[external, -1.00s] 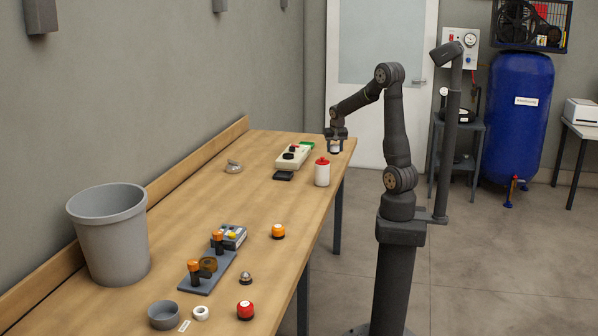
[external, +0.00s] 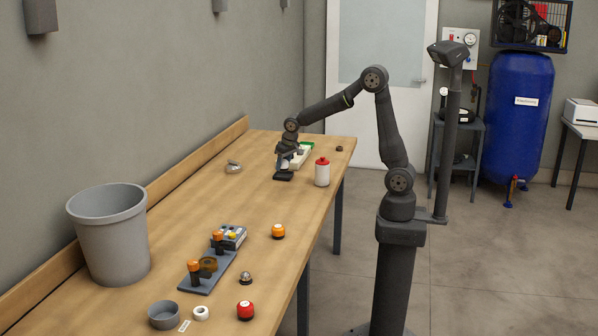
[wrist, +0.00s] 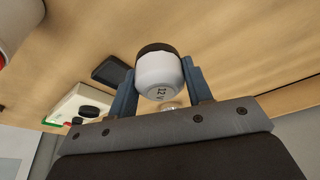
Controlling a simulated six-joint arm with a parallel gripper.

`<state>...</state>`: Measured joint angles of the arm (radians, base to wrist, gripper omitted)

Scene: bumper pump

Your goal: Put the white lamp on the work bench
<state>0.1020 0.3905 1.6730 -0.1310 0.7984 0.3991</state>
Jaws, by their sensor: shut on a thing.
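The white lamp (wrist: 158,76), marked "12 V" and with a dark band at one end, sits between the two fingers of my gripper (wrist: 158,84) in the wrist view. My gripper (external: 285,156) is shut on it. In the external view only a small white patch of the lamp (external: 285,164) shows, over the far part of the work bench (external: 205,205). I cannot tell whether the lamp touches anything below. A flat dark pad (external: 283,176) lies close by, and in the wrist view it is seen beside the lamp.
A pale box (external: 302,155) with a green end is beside my gripper. A white bottle with a red cap (external: 322,174) stands to the right, a silver piece (external: 233,167) to the left. A grey bin (external: 108,240) and several small parts occupy the near bench.

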